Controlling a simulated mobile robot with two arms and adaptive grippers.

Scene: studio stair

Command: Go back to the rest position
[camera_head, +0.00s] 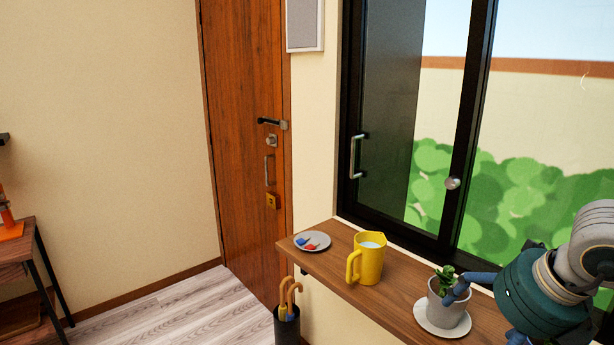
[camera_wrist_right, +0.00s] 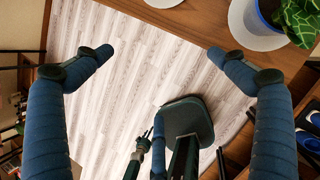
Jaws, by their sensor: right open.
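My right arm comes in from the right in the head view. My right gripper (camera_head: 484,316) is over the wooden shelf (camera_head: 395,319) below the window, with one blue finger in front of the grey plant pot (camera_head: 436,302). In the right wrist view my right gripper (camera_wrist_right: 160,54) is open, its two blue fingers wide apart with nothing between them. The pot (camera_wrist_right: 266,14) with its green plant is at the top right there, outside the fingers.
The shelf also bears a yellow jug (camera_head: 368,262) and a grey plate (camera_head: 312,242) with small red and blue items. The pot stands on a white saucer (camera_head: 443,326). An umbrella stand (camera_head: 286,325) is below the shelf's left end. Pale wooden floor (camera_head: 165,316) lies left of it.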

